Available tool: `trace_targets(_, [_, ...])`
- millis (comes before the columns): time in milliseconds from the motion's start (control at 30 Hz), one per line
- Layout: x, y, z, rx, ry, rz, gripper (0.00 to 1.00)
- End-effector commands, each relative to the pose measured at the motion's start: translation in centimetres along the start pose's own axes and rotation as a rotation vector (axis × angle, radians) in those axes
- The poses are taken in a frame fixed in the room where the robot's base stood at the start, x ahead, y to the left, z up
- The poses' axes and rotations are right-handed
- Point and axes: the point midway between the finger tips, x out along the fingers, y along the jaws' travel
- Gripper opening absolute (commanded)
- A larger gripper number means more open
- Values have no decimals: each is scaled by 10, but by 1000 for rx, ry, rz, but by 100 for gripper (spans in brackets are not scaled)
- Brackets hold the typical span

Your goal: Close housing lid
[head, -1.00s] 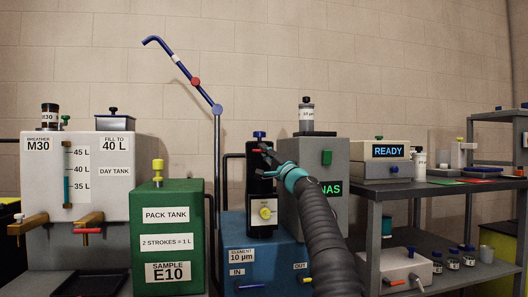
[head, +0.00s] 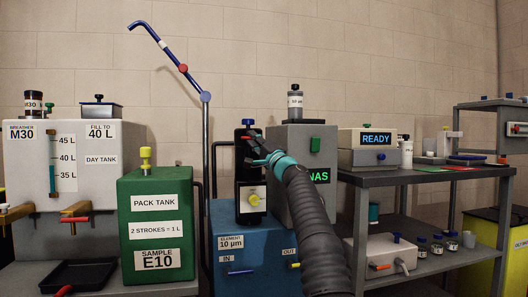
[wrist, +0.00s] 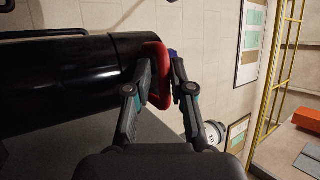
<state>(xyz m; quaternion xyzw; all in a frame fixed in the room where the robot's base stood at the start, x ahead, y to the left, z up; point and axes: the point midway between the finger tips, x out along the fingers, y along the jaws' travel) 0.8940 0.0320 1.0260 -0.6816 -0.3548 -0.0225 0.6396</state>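The black filter housing (head: 251,172) stands upright on the blue element box (head: 240,262), with a blue knob (head: 248,122) on top. My gripper (head: 248,150) is at the housing's upper front, covering part of it. In the wrist view the housing is a glossy black cylinder (wrist: 65,85) lying sideways in the picture, with a red handle (wrist: 160,90) at its end. The two fingers (wrist: 160,72) lie either side of this handle, very close to it. I cannot tell whether they press on it. How far the lid stands open is hidden by the gripper.
The green pack tank (head: 157,235) stands left of the blue box, and a grey unit (head: 303,150) stands close behind on the right. A jointed blue pole (head: 206,130) rises behind. A dark shelf table (head: 400,178) is at the right.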

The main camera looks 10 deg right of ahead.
Motion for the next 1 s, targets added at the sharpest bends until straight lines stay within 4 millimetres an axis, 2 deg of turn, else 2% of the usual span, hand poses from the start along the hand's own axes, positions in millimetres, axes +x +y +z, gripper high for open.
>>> trace_targets(467, [-23,-2,0,1,2,-1,23])
trace_targets(767, [-50,-1,0,0,4,0,23])
trace_targets(1000, [-79,-1,0,1,3,0,23])
